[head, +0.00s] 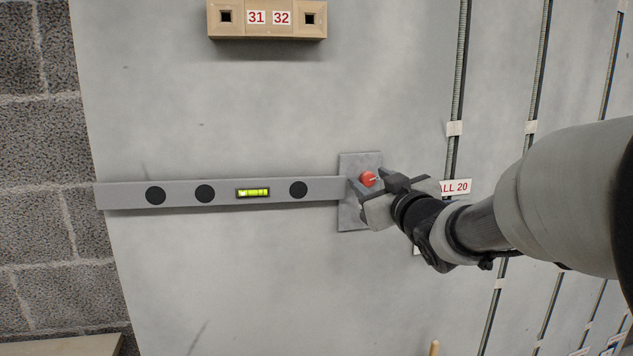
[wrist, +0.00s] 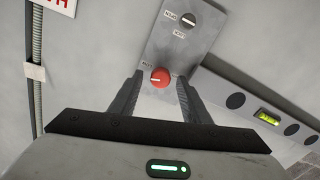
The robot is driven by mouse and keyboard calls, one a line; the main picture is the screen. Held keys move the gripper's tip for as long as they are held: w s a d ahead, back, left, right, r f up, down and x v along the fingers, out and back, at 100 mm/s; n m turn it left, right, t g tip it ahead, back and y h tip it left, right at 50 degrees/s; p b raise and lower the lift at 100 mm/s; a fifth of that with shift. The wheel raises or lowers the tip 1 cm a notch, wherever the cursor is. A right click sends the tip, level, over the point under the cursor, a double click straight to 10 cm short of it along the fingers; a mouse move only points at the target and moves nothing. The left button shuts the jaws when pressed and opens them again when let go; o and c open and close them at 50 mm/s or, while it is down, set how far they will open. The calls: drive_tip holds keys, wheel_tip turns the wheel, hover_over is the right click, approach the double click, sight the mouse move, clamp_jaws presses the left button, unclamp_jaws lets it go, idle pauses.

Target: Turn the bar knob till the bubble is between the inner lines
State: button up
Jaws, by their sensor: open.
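A grey bar (head: 120,196) runs across the wall panel to a metal plate (head: 347,217). A yellow-green vial (head: 253,193) is set in the bar; a pale patch shows toward its left end, but the lines are too small to read. The vial also shows in the wrist view (wrist: 268,118). A red knob (head: 368,178) with a pale mark sits on the plate. My gripper (wrist: 160,82) is open, its fingers on either side of the red knob (wrist: 160,77); contact cannot be told. A dark knob (wrist: 188,20) with small labels is farther along the plate, hidden in the head view.
A wooden block (head: 267,31) marked 31 and 32 is fixed above the bar. Vertical conduits (head: 459,80) run on the right, near a sign (head: 457,187). The panel below the bar is mostly bare.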

drive_tip(key=shift+w, duration=0.25)
drive_tip(key=c, duration=1)
drive_tip(key=shift+c, duration=0.2)
drive_tip(key=shift+f+b, duration=0.1)
drive_tip(key=shift+b, duration=0.3)
drive_tip(key=n+b, duration=0.3)
drive_tip(key=shift+a+f, duration=0.1)
drive_tip(key=shift+n+b, duration=1.3)
drive_tip(key=shift+n, duration=0.5)
